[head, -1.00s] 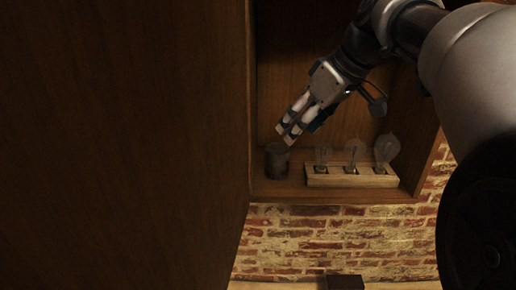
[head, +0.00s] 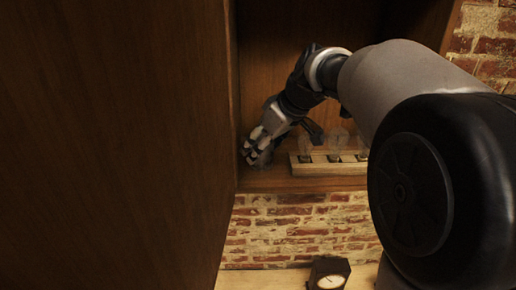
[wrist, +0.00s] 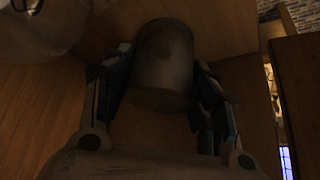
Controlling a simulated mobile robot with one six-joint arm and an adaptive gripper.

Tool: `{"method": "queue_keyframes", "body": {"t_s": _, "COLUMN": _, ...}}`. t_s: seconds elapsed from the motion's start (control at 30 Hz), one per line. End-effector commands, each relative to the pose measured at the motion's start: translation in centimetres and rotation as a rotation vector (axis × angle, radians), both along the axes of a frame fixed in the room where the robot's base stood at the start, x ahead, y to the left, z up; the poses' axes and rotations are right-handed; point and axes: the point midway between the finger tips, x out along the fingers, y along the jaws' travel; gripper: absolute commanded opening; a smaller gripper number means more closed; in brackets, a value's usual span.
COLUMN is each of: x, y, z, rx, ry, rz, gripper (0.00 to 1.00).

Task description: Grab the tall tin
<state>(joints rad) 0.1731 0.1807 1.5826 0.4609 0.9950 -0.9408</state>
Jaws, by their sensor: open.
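The tall tin (wrist: 163,55) is a dark, dull cylinder standing in the wooden niche. In the wrist view it sits between the two fingers of my gripper (wrist: 162,80), with one finger on each side. My gripper is open; I cannot tell whether either finger touches the tin. In the head view my gripper (head: 257,149) reaches down to the niche's left end and hides most or all of the tin.
A pale wooden rack (head: 310,169) with glass bulbs stands just right of my gripper on the niche floor. A large dark wooden panel (head: 110,140) closes in on the left. A small black box with a dial (head: 329,273) sits below, by the brick wall (head: 290,225).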

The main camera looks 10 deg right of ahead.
Motion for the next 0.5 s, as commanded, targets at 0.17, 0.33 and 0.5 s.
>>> {"method": "queue_keyframes", "body": {"t_s": 0.17, "x": -0.01, "y": -0.01, "z": 0.03, "rx": 0.000, "ry": 0.000, "rz": 0.000, "gripper": 0.52}}
{"method": "queue_keyframes", "body": {"t_s": 0.33, "x": -0.02, "y": -0.02, "z": 0.04, "rx": 0.000, "ry": 0.000, "rz": 0.000, "gripper": 0.41}}
{"method": "queue_keyframes", "body": {"t_s": 0.5, "x": -0.02, "y": -0.03, "z": 0.04, "rx": 0.000, "ry": 0.000, "rz": 0.000, "gripper": 0.30}}
